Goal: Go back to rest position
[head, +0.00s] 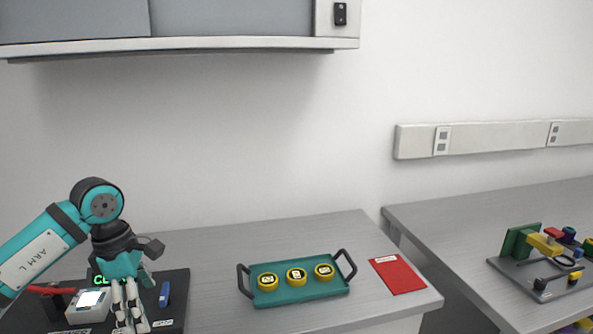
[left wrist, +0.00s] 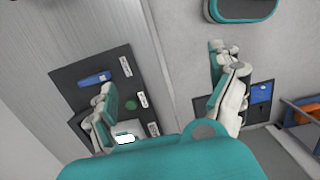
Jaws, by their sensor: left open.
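My left gripper (head: 130,318) is in the lower left of the head view, pointing down over a black base plate (head: 178,280). Its fingers are apart, and I see nothing between them. In the left wrist view the fingers of my left gripper (left wrist: 167,95) stand wide apart on either side. A white device with a lit screen (head: 88,305) sits on the plate left of the gripper, and a blue block (head: 164,294) is to its right. Green lit letters show behind the gripper, partly hidden. My right gripper is not in view.
A teal tray (head: 300,293) with black handles holds three yellow round pieces (head: 297,276). A red sheet (head: 398,275) lies right of it. A coloured assembly (head: 545,255) stands on the right-hand bench. A wall cabinet (head: 230,20) hangs above. The bench behind the tray is clear.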

